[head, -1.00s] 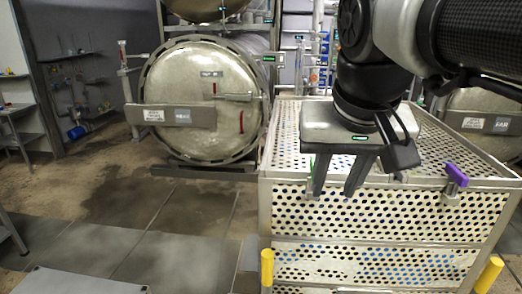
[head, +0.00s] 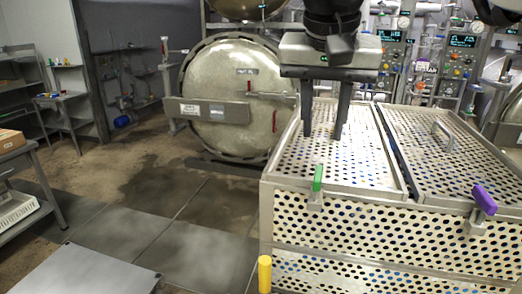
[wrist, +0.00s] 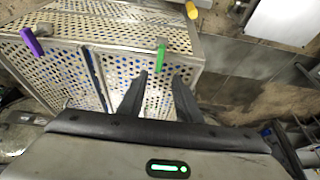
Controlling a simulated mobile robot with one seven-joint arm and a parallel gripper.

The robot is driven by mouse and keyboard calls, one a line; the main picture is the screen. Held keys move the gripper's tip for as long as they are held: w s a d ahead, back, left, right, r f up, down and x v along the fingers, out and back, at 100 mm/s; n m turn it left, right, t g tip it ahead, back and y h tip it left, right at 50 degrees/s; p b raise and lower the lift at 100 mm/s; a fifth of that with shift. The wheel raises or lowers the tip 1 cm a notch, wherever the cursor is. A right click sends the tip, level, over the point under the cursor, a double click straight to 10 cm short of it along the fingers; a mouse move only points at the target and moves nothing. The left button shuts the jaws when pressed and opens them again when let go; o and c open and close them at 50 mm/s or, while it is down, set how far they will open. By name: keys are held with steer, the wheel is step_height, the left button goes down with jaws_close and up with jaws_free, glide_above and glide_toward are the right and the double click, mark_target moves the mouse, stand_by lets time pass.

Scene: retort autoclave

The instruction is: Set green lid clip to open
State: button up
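The green lid clip (head: 317,179) stands upright at the front edge of the perforated crate's left lid (head: 345,165). It also shows in the wrist view (wrist: 160,55), just beyond my fingertips. My gripper (head: 322,138) points down above the left lid, behind and slightly right of the clip in the head view. Its two fingers are apart with nothing between them. The fingers appear apart from the clip. In the wrist view my gripper (wrist: 160,75) has the clip roughly in line with the gap between its fingers.
A purple clip (head: 484,200) sits tilted on the front edge of the crate's right lid (head: 450,155), which has a metal handle (head: 443,135). A yellow corner post (head: 265,273) stands at the crate's lower left. A round autoclave door (head: 228,95) is behind.

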mark_target(319, 173)
steer(key=x, duration=1.2)
steer(key=shift+w+d+f, duration=0.1)
steer(key=shift+w+f, duration=0.1)
steer(key=shift+f, duration=0.05)
jaws_close()
